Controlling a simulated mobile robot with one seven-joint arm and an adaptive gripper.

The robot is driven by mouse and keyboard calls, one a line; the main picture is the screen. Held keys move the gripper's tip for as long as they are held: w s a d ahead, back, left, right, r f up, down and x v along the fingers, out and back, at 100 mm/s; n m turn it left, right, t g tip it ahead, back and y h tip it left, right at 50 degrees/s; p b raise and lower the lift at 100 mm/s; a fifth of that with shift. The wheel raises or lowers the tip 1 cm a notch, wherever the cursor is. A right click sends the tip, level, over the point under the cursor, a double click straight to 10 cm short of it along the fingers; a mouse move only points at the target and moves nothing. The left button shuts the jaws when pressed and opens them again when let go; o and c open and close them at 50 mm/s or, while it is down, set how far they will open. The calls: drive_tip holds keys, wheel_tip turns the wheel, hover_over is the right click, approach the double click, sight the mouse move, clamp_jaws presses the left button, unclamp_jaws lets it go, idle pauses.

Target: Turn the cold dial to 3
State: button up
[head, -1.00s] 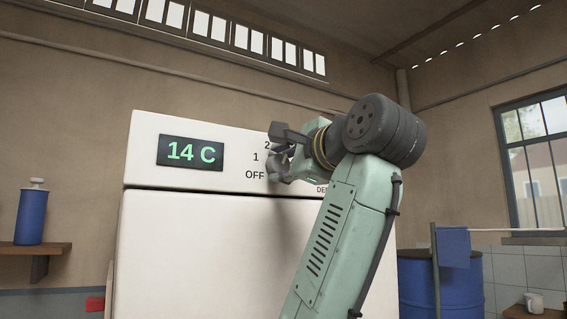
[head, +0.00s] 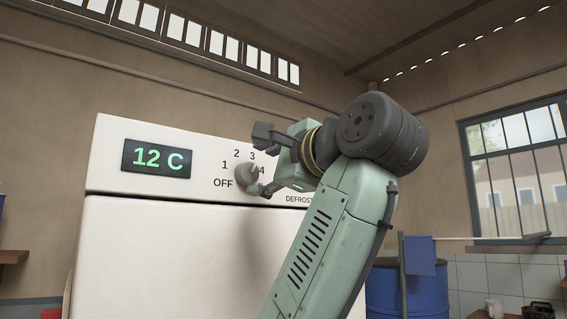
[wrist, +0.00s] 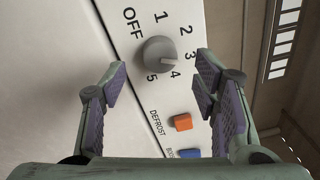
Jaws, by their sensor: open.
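The cold dial (head: 246,175) is a round grey knob on the white front panel. In the wrist view, the dial (wrist: 157,53) has a pale mark that points between the 3 and the 4. The display (head: 157,158) reads 12 C in green. My gripper (head: 262,162) is open and empty at the right of the dial. In the wrist view, its two purple-padded fingers (wrist: 158,76) are spread wide, and the dial shows beyond them in the gap. No contact with the dial is visible. In the head view, a finger partly covers the area around the 4 and 5.
A blue barrel (head: 410,290) and a hanging blue cloth (head: 420,255) are at the right. A barred window (head: 517,165) is in the right wall.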

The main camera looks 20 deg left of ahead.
drive_tip(key=v, duration=0.7)
drive_tip(key=shift+s+d, duration=0.2)
idle(0.4)
